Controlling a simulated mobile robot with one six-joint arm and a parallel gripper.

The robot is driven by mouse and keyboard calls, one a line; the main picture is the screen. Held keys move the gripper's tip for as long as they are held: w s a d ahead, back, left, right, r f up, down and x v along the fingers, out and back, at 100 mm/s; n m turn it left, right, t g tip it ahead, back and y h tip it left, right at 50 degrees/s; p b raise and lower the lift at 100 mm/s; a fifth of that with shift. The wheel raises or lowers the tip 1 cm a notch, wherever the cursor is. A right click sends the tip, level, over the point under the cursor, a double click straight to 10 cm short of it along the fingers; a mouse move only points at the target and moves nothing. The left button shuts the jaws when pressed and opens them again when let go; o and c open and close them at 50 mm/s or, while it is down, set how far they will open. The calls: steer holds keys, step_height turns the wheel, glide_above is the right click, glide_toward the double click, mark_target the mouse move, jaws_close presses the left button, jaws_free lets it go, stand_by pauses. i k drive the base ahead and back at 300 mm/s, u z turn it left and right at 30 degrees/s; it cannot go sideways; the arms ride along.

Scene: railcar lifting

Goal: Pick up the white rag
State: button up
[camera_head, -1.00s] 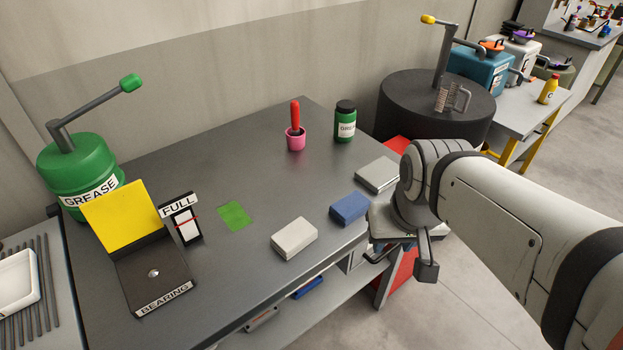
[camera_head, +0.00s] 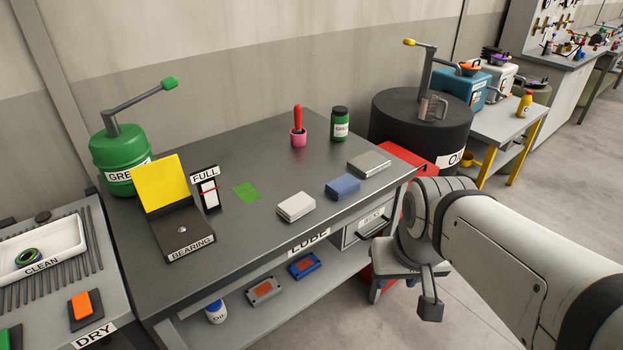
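The white rag (camera_head: 296,207) is a folded, block-like off-white pad lying flat on the grey table (camera_head: 240,232) near its front edge. A blue folded rag (camera_head: 343,187) lies to its right, and a grey one (camera_head: 369,164) lies beyond that.
A pink cup with a red-handled tool (camera_head: 298,132) and a green jar (camera_head: 340,124) stand at the back. A bearing box with a yellow lid (camera_head: 172,210) and a green square (camera_head: 246,193) are left. A black drum (camera_head: 405,115) stands right. Floor on the right is clear.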

mark_target(298, 205)
steer(key=u, duration=0.15)
steer(key=i, duration=0.9)
steer(key=z, duration=0.05)
